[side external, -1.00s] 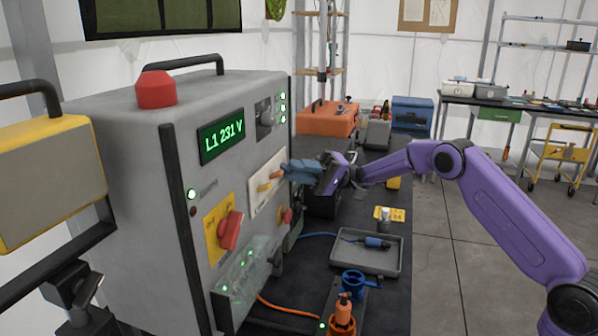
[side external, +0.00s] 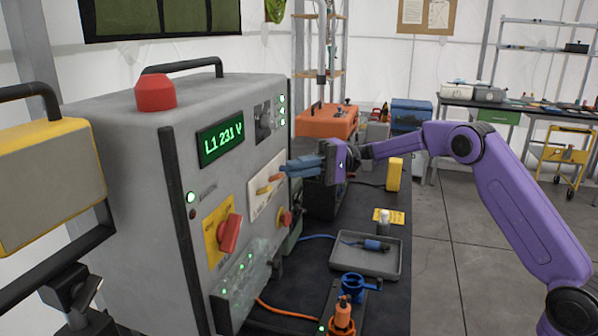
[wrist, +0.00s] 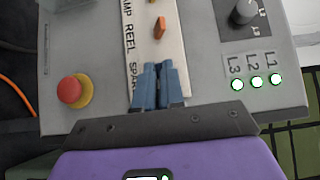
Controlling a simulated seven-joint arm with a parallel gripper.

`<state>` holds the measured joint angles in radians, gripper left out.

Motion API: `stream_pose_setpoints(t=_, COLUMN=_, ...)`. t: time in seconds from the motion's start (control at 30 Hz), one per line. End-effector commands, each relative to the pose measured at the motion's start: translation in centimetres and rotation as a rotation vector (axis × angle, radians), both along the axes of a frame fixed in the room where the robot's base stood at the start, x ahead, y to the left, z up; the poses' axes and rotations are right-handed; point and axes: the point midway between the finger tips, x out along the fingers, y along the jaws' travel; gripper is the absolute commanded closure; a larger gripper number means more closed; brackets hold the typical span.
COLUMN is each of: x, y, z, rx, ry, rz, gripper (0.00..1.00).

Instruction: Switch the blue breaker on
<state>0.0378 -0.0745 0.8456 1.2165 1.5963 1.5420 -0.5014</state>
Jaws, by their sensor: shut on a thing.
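The breaker panel (side external: 262,206) is a pale plate on the front of the grey cabinet, with orange levers (side external: 264,188) on it. One orange lever also shows in the wrist view (wrist: 159,27), above my fingers. My gripper (side external: 286,168) is at the right end of the panel. In the wrist view my blue fingers (wrist: 158,68) are close together over the panel, beside the lettering. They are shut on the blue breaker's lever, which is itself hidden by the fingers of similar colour.
A red knob on yellow (side external: 230,233) and a smaller red button (side external: 285,217) sit below the panel. A dial (side external: 264,112) and green lamps are above it. A grey tray (side external: 366,256) lies on the dark bench, and an orange case (side external: 326,120) stands behind.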

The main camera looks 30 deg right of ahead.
Motion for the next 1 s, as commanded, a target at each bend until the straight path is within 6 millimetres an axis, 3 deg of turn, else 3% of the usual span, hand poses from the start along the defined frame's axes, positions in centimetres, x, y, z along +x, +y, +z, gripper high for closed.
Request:
stream_pose_setpoints(t=0.5, x=0.2, y=0.0, z=1.4, rx=-0.264, ry=0.261, rz=-0.001, gripper=1.0)
stream_pose_setpoints(t=1.0, x=0.3, y=0.1, z=1.7, rx=-0.33, ry=0.331, rz=-0.001, gripper=1.0)
